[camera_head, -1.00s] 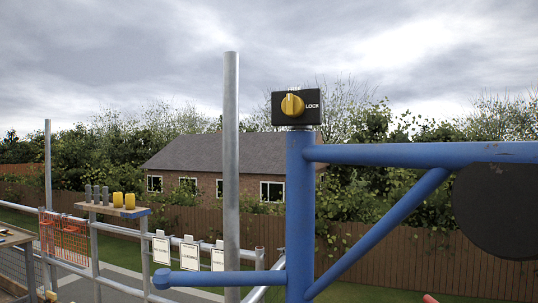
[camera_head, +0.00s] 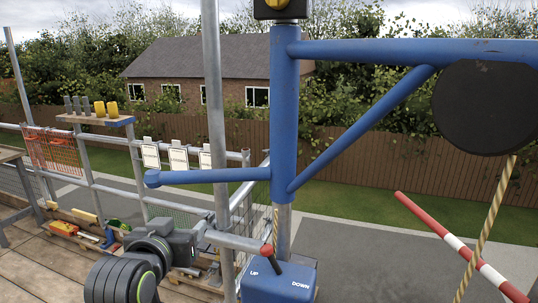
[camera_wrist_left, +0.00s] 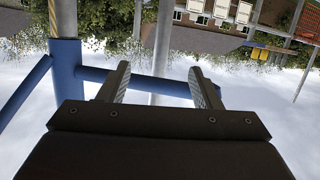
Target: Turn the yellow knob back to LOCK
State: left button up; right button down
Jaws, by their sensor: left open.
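The yellow knob (camera_head: 279,3) shows only its lower edge at the top of the head view, on a black box (camera_head: 283,13) atop the blue post (camera_head: 284,110). Its pointer and label are cut off by the frame. My left arm is at the lower left of the head view, well below the knob. In the left wrist view, which looks upside down, my left gripper (camera_wrist_left: 160,78) is open, with nothing between its fingers. The blue post (camera_wrist_left: 67,75) stands left of the fingers there; the knob is not visible. My right gripper is not in view.
A blue control box (camera_head: 280,283) marked UP and DOWN with a red-tipped lever stands below the post. A blue side bar (camera_head: 205,176) and grey pole (camera_head: 214,100) are close by. A rope (camera_head: 490,220) and red-white bar (camera_head: 450,238) are at right.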

pick_arm(q)
jog(key=s+d+r+m+t+h, duration=0.1)
jog(key=s+d+r+t+h, duration=0.2)
jog(key=r, duration=0.8)
jog(key=s+d+r+m+t+h, duration=0.15)
jog(key=d+r, duration=0.35)
jog(key=r, duration=0.6)
jog(key=s+d+r+m+t+h, duration=0.1)
jog(key=s+d+r+t+h, duration=0.3)
jog(key=r, duration=0.7)
jog(key=w+d+r+g+y+p, duration=0.1)
jog(key=w+d+r+p, duration=0.1)
jog(key=w, duration=0.6)
jog(key=w+d+r+g+y+p, duration=0.1)
jog(key=w+d+r+p, duration=0.2)
jog(key=w+p, duration=0.4)
jog(key=shift+w+d+r, duration=0.2)
jog(key=shift+w+r, duration=0.25)
jog(key=shift+r, duration=0.45)
jog(key=shift+y, duration=0.25)
jog(key=c, duration=1)
